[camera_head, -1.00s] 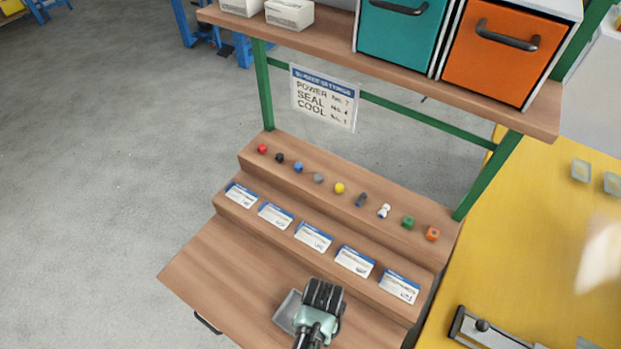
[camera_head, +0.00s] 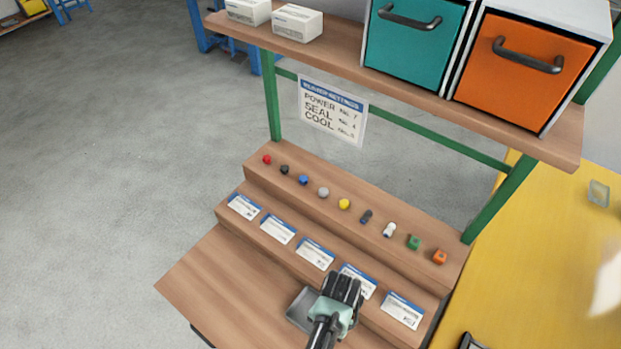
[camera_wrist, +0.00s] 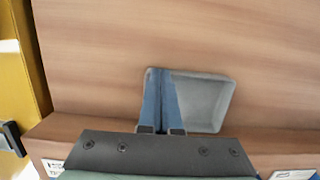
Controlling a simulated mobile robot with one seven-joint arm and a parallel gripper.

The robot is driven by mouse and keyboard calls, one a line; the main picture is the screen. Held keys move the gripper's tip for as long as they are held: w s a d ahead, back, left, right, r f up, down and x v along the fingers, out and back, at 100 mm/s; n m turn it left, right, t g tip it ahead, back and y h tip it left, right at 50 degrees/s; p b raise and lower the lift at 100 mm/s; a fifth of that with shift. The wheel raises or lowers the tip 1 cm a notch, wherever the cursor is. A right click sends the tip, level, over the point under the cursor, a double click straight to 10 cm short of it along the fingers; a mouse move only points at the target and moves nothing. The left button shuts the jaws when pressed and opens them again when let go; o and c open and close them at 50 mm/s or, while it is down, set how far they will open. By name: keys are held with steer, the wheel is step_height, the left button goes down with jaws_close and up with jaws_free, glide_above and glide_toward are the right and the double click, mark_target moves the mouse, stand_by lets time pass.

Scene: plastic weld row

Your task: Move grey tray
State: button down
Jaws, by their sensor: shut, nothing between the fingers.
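The grey tray (camera_head: 301,310) is a small shallow dish with a raised rim, lying on the wooden bench top (camera_head: 215,284) just in front of the stepped ledge. It also shows in the wrist view (camera_wrist: 207,102), where it looks empty. My gripper (camera_wrist: 160,72) is shut, with its two blue fingers together and nothing between them. In the wrist view the fingers overlap the tray's left part. In the head view my gripper (camera_head: 343,284) hides the tray's right side. I cannot tell whether the fingertips touch the tray.
A stepped ledge (camera_head: 265,205) with several small coloured pieces and label cards stands behind the tray. A shelf (camera_head: 340,55) with teal (camera_head: 412,40) and orange (camera_head: 530,62) drawers is above. A yellow table (camera_head: 545,240) is at right. The bench left of the tray is clear.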

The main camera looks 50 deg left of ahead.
steer(key=shift+s+d+f, duration=0.15)
steer(key=shift+s+f, duration=0.05)
steer(key=shift+f, duration=0.05)
steer(key=shift+r+p, duration=0.85)
steer(key=shift+p, duration=0.15)
step_height(320, 180, up, 12)
steer(key=w, duration=0.2)
steer(key=shift+a+f, duration=0.15)
steer(key=shift+a, duration=0.15)
steer(key=shift+w, duration=0.1)
